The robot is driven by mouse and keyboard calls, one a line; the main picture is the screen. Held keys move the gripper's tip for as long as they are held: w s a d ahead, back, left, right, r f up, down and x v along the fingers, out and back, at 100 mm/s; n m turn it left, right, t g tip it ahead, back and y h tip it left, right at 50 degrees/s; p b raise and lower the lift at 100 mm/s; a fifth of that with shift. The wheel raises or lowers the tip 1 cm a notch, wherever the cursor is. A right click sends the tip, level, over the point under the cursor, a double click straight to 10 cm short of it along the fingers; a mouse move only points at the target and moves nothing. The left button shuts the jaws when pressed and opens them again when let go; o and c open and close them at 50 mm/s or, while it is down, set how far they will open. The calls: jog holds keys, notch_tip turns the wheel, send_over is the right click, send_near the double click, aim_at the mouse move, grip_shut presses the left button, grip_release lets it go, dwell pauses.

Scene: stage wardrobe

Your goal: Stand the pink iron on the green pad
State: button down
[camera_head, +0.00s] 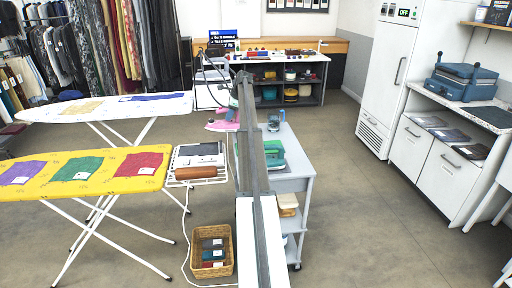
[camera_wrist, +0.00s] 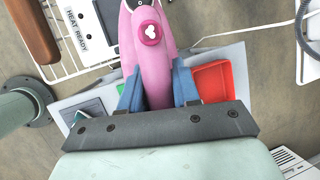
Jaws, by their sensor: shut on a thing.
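The pink iron (camera_head: 219,126) shows at the left side of my arm in the head view, partly hidden by it. In the wrist view my gripper (camera_wrist: 158,88) has its blue fingers on both sides of the iron's pink handle (camera_wrist: 150,55) and is shut on it. The iron is held up in the air, apart from the boards. A green pad (camera_head: 78,169) lies on the yellow ironing board (camera_head: 20,191), between a purple pad (camera_head: 22,173) and a red pad (camera_head: 139,164). The iron is to the right of and beyond the green pad.
A white ironing board (camera_head: 50,112) stands behind the yellow one. A wire rack (camera_head: 222,170) with a brown roll (camera_head: 196,173) sits beside the yellow board's right end. A grey cart (camera_head: 297,172) carries a green object (camera_head: 271,158). A wicker basket (camera_head: 196,268) stands on the floor.

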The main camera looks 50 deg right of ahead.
jog(key=s+d+m, duration=0.1)
jog(key=s+d, duration=1.1)
jog(key=s, duration=0.3)
jog(key=shift+a+f+n+y, duration=0.2)
jog(key=shift+f+n, duration=0.2)
jog(key=shift+f, duration=1.2)
jog(key=shift+a+f+n+y, duration=0.1)
jog(key=shift+a+f+n, duration=0.25)
jog(key=shift+f, duration=1.3)
jog(key=shift+a+f+n+y, duration=0.1)
jog(key=shift+f+n, duration=0.35)
jog(key=shift+f, duration=1.15)
jog(key=c, duration=1.3)
grip_release()
jog(key=shift+f, duration=0.15)
jog(key=o, duration=0.5)
jog(key=v, duration=1.2)
